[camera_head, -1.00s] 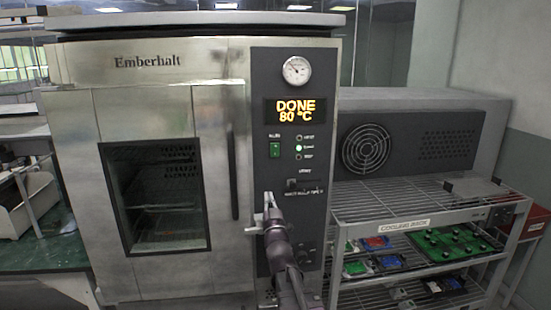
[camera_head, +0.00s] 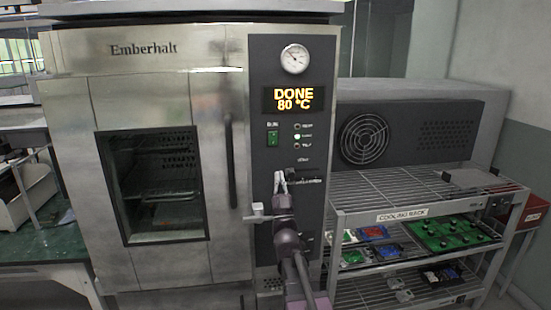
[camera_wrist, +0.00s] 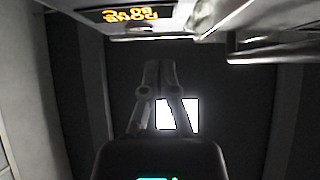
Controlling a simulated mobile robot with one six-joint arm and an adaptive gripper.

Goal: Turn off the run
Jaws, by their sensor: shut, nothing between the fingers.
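The oven's dark control panel (camera_head: 290,100) carries a small green rocker switch (camera_head: 272,138) under a label too blurred to read surely. The display (camera_head: 294,99) reads "DONE 80 °C". My gripper (camera_head: 281,175) is shut and empty, pointing up in front of the panel below the switch. In the wrist view its closed fingers (camera_wrist: 160,66) stand against the dark panel, and the display (camera_wrist: 130,15) appears upside down at the top. I cannot tell whether the fingers touch the panel.
The oven door has a vertical handle (camera_head: 230,165) left of the panel. A latch lever (camera_head: 258,212) sticks out close to my arm. A round gauge (camera_head: 295,58) sits above the display. The cooling rack (camera_head: 400,190) with circuit boards stands to the right.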

